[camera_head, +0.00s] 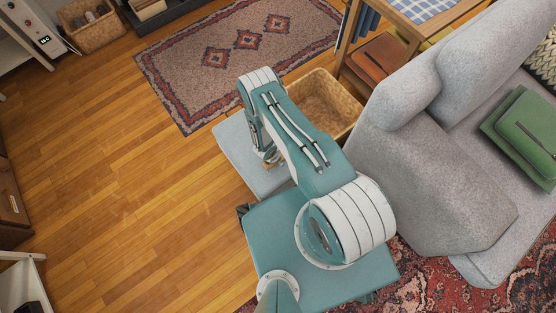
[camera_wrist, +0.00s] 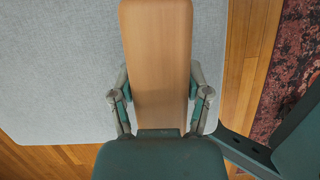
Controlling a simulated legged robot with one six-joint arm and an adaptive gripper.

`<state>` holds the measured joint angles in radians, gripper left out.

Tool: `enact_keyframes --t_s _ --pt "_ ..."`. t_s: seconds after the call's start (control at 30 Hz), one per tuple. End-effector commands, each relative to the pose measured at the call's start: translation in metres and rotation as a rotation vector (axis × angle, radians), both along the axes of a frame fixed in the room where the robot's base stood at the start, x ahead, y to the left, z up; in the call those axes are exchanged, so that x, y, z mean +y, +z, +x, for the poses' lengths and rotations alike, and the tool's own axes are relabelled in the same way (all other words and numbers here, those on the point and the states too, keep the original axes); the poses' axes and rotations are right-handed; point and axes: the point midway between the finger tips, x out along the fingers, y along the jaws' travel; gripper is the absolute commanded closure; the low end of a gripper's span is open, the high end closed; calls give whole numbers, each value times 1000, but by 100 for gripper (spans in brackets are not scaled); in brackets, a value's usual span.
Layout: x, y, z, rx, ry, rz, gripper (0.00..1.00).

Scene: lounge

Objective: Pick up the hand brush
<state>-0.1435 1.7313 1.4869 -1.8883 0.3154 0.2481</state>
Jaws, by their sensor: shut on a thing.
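The hand brush (camera_wrist: 158,45) shows in the wrist view as a long, light wooden piece with rounded edges. It runs from the top edge of the picture down between the fingers of my gripper (camera_wrist: 160,98). The fingers are shut on its two sides. Its bristles are not visible, and its far end is cut off by the picture's edge. Behind it is a light grey flat top (camera_wrist: 60,70), which also shows in the head view (camera_head: 238,150). I cannot tell whether the brush touches this top.
A wicker basket (camera_head: 348,103) stands beside the grey top, behind my arm. A grey sofa (camera_head: 430,190) with a green cushion (camera_head: 525,135) is on the right. A patterned rug (camera_head: 185,75) lies at the back. The wooden floor (camera_head: 110,190) on the left is clear.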

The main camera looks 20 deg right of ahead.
Motion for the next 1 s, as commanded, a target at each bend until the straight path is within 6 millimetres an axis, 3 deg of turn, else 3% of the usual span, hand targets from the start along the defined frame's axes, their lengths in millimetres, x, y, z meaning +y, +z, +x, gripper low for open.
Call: enact_keyframes --t_s 0.07,0.4,0.7,1.0 --pt "0 16 1 -2 1 0 90" --pt "-11 74 -49 1 1 1 90" --pt "-26 102 -115 3 0 0 90" --pt "-31 112 -137 0 -1 1 90"
